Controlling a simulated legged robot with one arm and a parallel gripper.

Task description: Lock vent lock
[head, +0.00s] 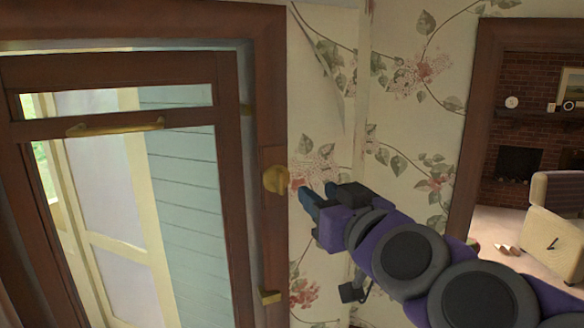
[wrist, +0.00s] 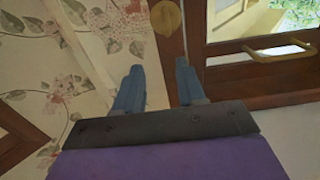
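The vent lock appears to be the round brass piece (head: 275,179) on the brown frame, right of the glazed panel in the head view. It also shows in the wrist view as a brass disc (wrist: 166,18) at the top, beyond the fingertips. My gripper (head: 318,194) is just right of the brass piece in the head view. In the wrist view its two blue fingers (wrist: 158,72) are spread apart with nothing between them. The fingers look apart from the brass piece, though the exact gap is hard to judge.
A brass handle bar (head: 115,126) crosses the dark wooden window frame (head: 240,200). A small brass fitting (head: 270,297) sits lower on the frame. Floral wallpaper (head: 415,90) covers the wall to the right. A doorway beyond shows a brick fireplace (head: 518,165) and an armchair (head: 557,225).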

